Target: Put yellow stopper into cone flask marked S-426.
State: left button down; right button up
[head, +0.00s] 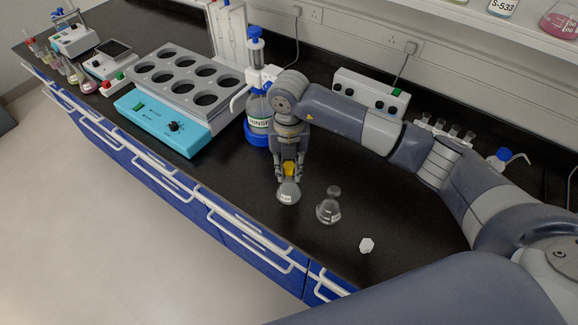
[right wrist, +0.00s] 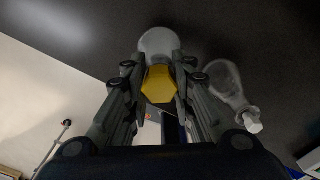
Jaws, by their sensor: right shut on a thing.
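The yellow stopper (head: 290,168) is held between the fingers of my right gripper (head: 289,174), which points down. In the right wrist view the yellow stopper (right wrist: 159,84) shows its hexagonal top between the two fingers. A cone flask with a white label (head: 288,191) stands directly below the stopper; its neck is hidden, so I cannot tell whether the stopper is in it. In the right wrist view this flask (right wrist: 159,42) shows beyond the stopper. A second cone flask (head: 328,207) stands to the right. The labels are too small to read. My left gripper is not in view.
A white hexagonal stopper (head: 366,245) lies on the black bench right of the flasks. A blue and grey block with round wells (head: 172,126) is at left. The bench's front edge is close.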

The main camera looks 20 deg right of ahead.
jog(key=o, duration=0.8)
jog(key=shift+c, duration=0.2)
notch_tip(320, 180, up, 12)
dwell(0.4)
